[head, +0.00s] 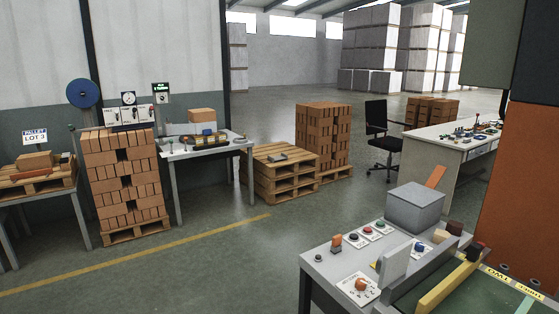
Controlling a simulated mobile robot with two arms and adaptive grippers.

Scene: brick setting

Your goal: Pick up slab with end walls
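Neither of my grippers is in view. I cannot tell for certain which thing is the slab with end walls. A small flat grey-green piece (279,157) lies on top of the stacked wooden pallets (286,182) in the middle; it is too small to make out end walls. A light grey upright plate (393,267) stands on the near grey table (325,268) at lower right, close to a large grey block (414,207).
The near table also holds several buttons and an orange knob (360,284). A brick stack (126,180) stands at left, beside a table (213,151). Another brick stack (322,140), an office chair (378,135) and a far desk (446,146) stand beyond. The middle floor is clear.

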